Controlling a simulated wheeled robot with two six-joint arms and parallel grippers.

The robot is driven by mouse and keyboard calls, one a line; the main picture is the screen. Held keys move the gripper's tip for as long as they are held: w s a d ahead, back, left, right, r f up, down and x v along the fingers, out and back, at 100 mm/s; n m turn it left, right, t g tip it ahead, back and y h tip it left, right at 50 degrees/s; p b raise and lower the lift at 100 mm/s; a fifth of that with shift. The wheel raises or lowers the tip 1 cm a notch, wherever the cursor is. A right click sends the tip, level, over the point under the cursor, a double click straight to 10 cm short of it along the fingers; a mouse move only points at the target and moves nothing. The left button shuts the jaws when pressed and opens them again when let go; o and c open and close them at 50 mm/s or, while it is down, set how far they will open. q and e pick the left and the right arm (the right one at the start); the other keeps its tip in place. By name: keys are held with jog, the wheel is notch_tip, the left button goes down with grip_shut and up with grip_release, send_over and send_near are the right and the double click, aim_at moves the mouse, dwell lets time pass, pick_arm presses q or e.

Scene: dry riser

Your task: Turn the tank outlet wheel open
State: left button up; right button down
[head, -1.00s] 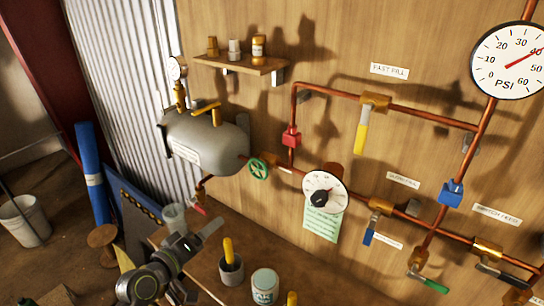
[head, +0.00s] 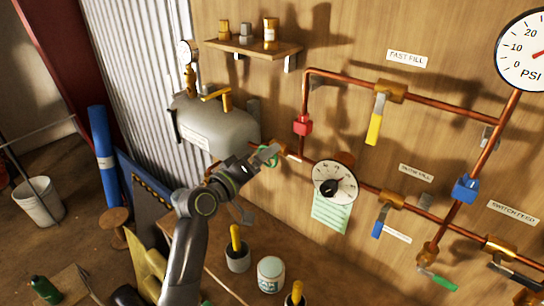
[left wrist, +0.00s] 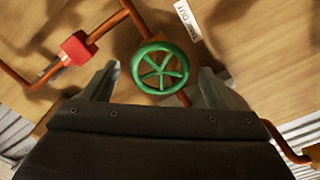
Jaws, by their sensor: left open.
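The tank outlet wheel is a green spoked handwheel (left wrist: 160,67) on the copper pipe just right of the grey tank (head: 215,130). In the head view only part of its green rim (head: 266,157) shows, with my left gripper (head: 268,155) in front of it. In the left wrist view the wheel lies between and slightly beyond the fingertips of my left gripper (left wrist: 158,83), which is open. My right gripper is not in view.
A red fitting (head: 303,124) and a white dial (head: 335,184) sit right of the wheel. A shelf (head: 255,48) with small containers is above the tank. Below stand a cup with a yellow handle (head: 237,256) and a tin (head: 271,274).

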pick_arm(q)
jog(key=shift+b+x, duration=0.45)
jog(key=shift+x, duration=1.7)
jog(key=c, duration=1)
